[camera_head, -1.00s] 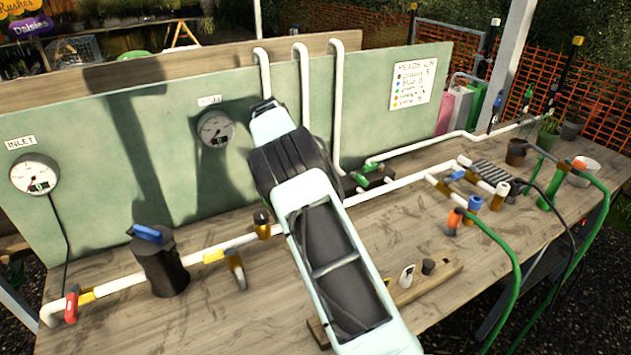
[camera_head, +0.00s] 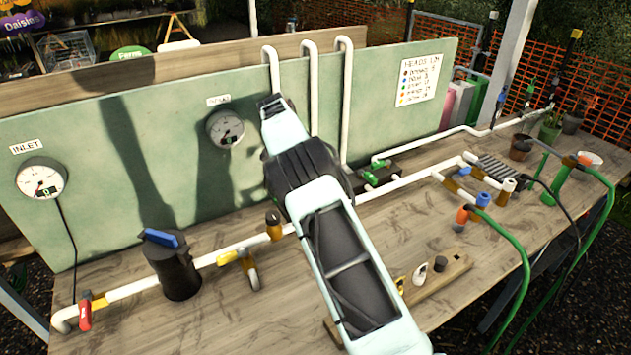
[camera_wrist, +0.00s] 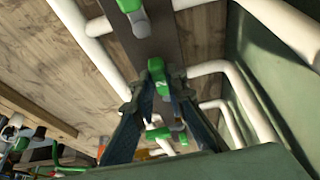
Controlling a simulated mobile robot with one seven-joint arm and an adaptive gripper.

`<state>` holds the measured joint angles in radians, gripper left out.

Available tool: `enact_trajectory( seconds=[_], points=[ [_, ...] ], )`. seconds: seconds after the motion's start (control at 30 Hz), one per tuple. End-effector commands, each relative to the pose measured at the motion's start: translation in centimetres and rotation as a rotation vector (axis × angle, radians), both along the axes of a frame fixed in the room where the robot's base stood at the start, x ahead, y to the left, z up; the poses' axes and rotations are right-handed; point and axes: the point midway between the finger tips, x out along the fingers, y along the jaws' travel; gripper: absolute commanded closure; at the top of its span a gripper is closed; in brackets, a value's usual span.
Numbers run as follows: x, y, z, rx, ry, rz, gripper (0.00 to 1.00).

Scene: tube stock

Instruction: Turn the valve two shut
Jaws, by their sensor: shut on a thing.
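In the wrist view, valve two's green handle (camera_wrist: 158,86), marked with a 2, sits between the fingertips of my gripper (camera_wrist: 157,74). The fingers are shut on it. A second green handle (camera_wrist: 130,5) shows at the top edge, and another green handle (camera_wrist: 158,134) shows lower down beyond the fingers. In the head view, green valve handles (camera_head: 369,178) show on the dark block (camera_head: 385,177) just right of my arm. My arm hides the gripper and valve two there.
White pipes (camera_head: 346,100) rise up the green panel (camera_head: 110,170) beside my arm. The inlet gauge (camera_head: 41,178) and a second gauge (camera_head: 225,129) hang on it. A black filter with blue top (camera_head: 175,270) stands left. Green hoses (camera_head: 525,290) cross the right side.

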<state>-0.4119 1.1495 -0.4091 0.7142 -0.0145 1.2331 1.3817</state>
Motion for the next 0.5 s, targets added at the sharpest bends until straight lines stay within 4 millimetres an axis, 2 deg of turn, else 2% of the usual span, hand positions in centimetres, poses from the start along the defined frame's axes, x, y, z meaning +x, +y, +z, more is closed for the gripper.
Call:
enact_trajectory(
  seconds=[0.2, 0.23, 0.3, 0.4, 0.5],
  points=[
    [0.11, 0.01, 0.12, 0.001, -0.005, -0.001, 1.00],
    [0.11, 0.02, 0.12, 0.001, -0.005, -0.001, 0.86],
    [0.11, 0.01, 0.11, 0.001, -0.005, -0.001, 0.79],
    [0.09, 0.00, 0.09, 0.001, -0.004, -0.001, 0.70],
    [0.07, -0.01, 0.06, 0.001, -0.002, -0.001, 0.70]
  ],
)
